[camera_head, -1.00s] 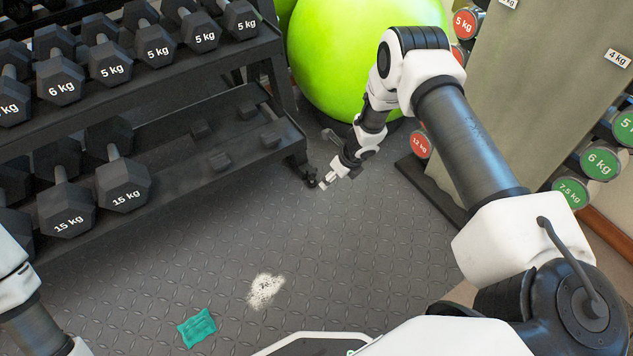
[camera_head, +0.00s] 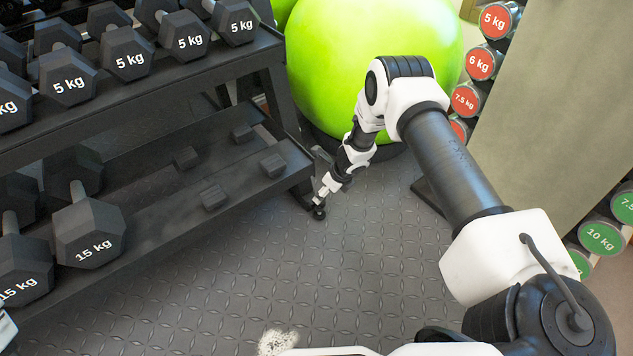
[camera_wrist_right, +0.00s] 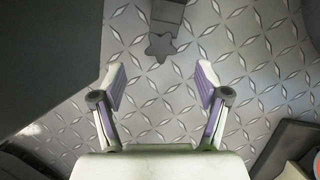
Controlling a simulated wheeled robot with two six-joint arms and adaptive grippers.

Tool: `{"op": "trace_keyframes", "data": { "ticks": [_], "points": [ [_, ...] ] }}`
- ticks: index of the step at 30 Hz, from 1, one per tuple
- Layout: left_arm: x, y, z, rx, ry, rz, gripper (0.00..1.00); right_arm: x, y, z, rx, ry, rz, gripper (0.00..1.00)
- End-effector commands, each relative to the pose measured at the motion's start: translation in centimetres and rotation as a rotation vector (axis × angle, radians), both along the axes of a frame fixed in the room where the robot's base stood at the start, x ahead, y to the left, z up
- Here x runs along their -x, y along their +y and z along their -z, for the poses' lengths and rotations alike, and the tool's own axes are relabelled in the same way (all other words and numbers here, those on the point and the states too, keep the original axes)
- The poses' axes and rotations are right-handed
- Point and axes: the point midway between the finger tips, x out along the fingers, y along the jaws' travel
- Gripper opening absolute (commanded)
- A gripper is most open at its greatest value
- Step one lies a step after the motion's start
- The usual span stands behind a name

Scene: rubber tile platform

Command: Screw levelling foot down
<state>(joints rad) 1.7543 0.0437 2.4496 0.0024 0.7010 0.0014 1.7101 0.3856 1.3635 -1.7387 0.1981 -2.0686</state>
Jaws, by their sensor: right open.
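The levelling foot shows as a dark star-shaped knob (camera_wrist_right: 160,47) below a dark post at the top of the right wrist view. In the head view it is a small black piece (camera_head: 319,213) at the front right corner of the dumbbell rack (camera_head: 290,172), close to the floor. My right gripper (camera_wrist_right: 160,80) is open and empty, its two fingers spread either side of the knob's line, with the knob beyond the tips. In the head view my right gripper (camera_head: 324,196) is close to the foot; whether they touch is unclear there.
The rack holds several black dumbbells (camera_head: 91,232). A green exercise ball (camera_head: 375,65) stands behind my right arm. A panel (camera_head: 560,100) with coloured dumbbells stands at right. White powder (camera_head: 276,342) lies on the patterned floor, which is otherwise mostly clear in front.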

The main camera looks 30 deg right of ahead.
Motion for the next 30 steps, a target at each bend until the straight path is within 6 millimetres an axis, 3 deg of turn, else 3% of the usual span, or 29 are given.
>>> {"op": "trace_keyframes", "data": {
  "ticks": [5,15,25,26,30],
  "points": [
    [0.0,0.0,0.9,0.000,0.001,-0.001,0.73,-0.4,0.1,1.5,0.001,0.001,-0.001,0.75],
    [-0.3,0.1,4.4,-0.001,-0.009,-0.004,0.73,-2.5,0.8,6.9,0.001,0.000,-0.002,0.75],
    [-0.5,0.1,4.5,-0.003,-0.013,-0.002,0.73,-2.8,0.9,7.2,0.000,0.000,0.000,0.75],
    [-0.5,0.1,4.5,-0.003,-0.013,-0.002,0.73,-2.8,0.9,7.2,0.000,0.001,0.000,0.68],
    [-0.5,0.1,4.5,-0.003,-0.013,-0.002,0.73,-2.8,0.9,7.2,0.000,0.000,0.001,0.18]
  ]
}}
